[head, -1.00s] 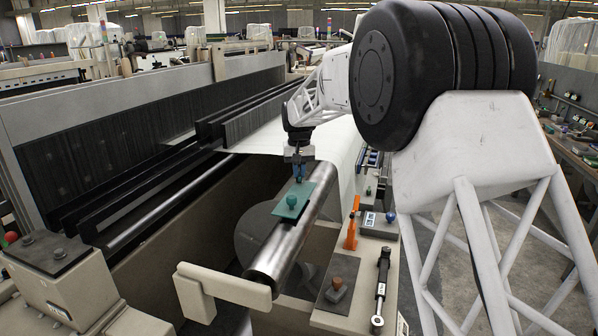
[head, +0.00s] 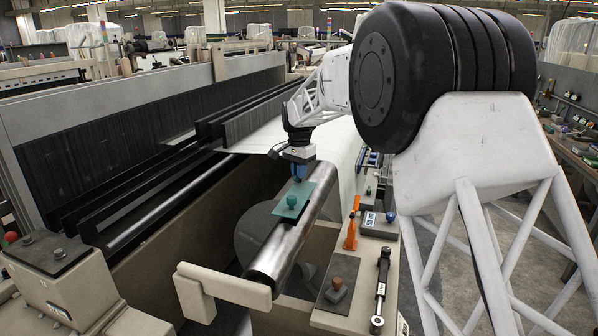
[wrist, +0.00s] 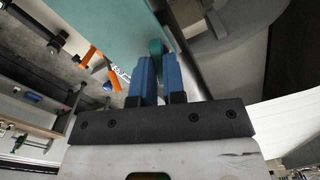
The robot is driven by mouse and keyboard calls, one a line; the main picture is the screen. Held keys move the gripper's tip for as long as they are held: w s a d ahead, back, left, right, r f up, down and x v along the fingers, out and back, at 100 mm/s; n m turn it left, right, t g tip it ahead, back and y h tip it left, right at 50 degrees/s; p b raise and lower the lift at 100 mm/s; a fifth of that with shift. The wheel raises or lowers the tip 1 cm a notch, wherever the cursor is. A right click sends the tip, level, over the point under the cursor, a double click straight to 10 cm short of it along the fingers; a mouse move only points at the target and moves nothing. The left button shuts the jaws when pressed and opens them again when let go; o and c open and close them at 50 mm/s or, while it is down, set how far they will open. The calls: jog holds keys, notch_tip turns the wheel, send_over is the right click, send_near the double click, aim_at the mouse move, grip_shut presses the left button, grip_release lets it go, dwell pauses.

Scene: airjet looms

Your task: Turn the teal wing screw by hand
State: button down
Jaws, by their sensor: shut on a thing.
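The teal plate (head: 300,192) lies on the steel roller, with a rounded teal knob near its front end. In the wrist view the teal plate (wrist: 120,30) fills the upper middle. My gripper (head: 298,178) points down at the plate's far end. In the wrist view its two blue fingers (wrist: 158,62) are shut on a rounded teal piece, the wing screw (wrist: 155,46), which shows between and just past the fingertips. The fingers hide the rest of the screw. In the head view the screw is not clearly seen under the fingers.
The steel roller (head: 275,255) runs under the plate beside white cloth (head: 342,145). A beige bar (head: 225,287) stands in front.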

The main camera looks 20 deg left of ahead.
jog(key=c, duration=1.6)
grip_release()
jog(key=shift+m, duration=0.3)
jog(key=o, duration=0.4)
jog(key=shift+r, duration=3)
jog(key=shift+r, duration=0.1)
jog(key=shift+r, duration=3.8)
